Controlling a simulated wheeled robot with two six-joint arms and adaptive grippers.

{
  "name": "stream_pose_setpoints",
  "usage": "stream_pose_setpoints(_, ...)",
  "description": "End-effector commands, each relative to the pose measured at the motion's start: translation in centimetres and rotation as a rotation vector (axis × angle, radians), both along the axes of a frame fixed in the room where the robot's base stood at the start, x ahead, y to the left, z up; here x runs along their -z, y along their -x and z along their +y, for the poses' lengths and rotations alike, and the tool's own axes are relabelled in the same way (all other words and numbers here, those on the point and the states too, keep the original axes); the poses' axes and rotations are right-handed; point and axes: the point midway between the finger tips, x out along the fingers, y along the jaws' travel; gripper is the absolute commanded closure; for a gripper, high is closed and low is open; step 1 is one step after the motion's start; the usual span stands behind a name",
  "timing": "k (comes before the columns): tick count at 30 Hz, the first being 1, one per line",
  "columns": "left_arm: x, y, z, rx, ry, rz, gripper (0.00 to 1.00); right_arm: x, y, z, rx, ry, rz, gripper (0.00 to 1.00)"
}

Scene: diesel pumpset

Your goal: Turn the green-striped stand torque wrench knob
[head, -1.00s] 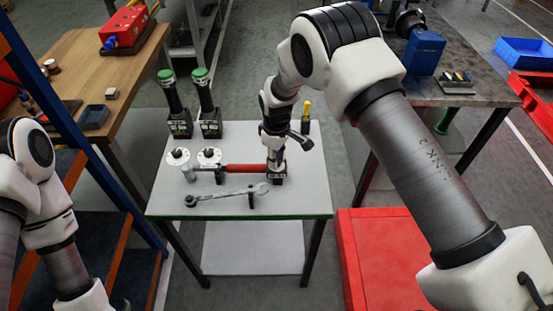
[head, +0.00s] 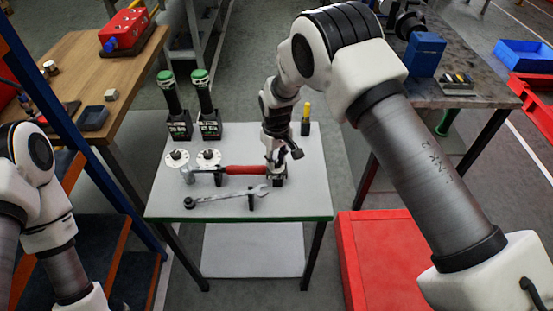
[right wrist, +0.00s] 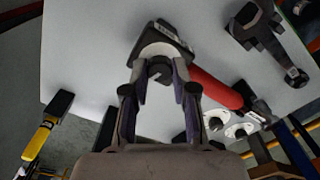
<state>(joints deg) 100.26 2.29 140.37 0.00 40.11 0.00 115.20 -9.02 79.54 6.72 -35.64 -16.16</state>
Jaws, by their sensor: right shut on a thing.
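Low on the table, a black stand (head: 279,181) holds a pale round collar with a dark knob (right wrist: 159,70), seen from above in the right wrist view. The same black stand (right wrist: 172,35) shows there behind the knob. My right gripper (head: 277,170) points down onto it. In the right wrist view its two fingers (right wrist: 160,78) are closed on opposite sides of the knob. The gripper hides most of the knob in the head view. I cannot make out a green stripe on this stand. My left arm shows at the left edge, but its gripper is not visible.
A red-handled hammer (head: 244,169) lies just left of the stand, with a wrench (head: 230,197) in front. Two white discs (head: 208,157) and two green-topped tools (head: 206,95) stand left and behind. A yellow-handled tool (head: 306,112) stands at the back right. The right tabletop is clear.

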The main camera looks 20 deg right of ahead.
Motion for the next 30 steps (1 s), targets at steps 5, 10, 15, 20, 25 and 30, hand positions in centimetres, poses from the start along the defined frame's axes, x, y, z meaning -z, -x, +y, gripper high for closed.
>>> stream_pose_setpoints(5,0.1,0.0,0.0,0.0,0.0,0.0,0.6,0.2,0.0,0.0,-0.001,0.0,-0.001,0.7)
stream_pose_setpoints(10,0.0,0.0,0.0,0.0,0.0,0.0,0.6,0.1,0.0,0.0,-0.002,0.0,0.0,0.48)
stream_pose_setpoints(15,0.0,0.0,0.0,0.0,0.0,0.0,0.6,0.0,0.0,0.0,-0.002,0.0,0.0,0.48)
stream_pose_setpoints(20,0.0,0.0,0.0,0.0,0.0,0.0,0.6,-1.4,-0.1,0.0,-0.002,0.001,-0.001,0.48)
stream_pose_setpoints(25,0.0,0.0,0.0,0.0,0.0,0.0,0.6,-5.4,-0.2,0.0,-0.002,0.001,-0.004,0.48)
stream_pose_setpoints(30,0.0,0.0,0.0,0.0,0.0,0.0,0.6,-9.5,-0.2,0.0,-0.002,0.0,-0.001,0.48)
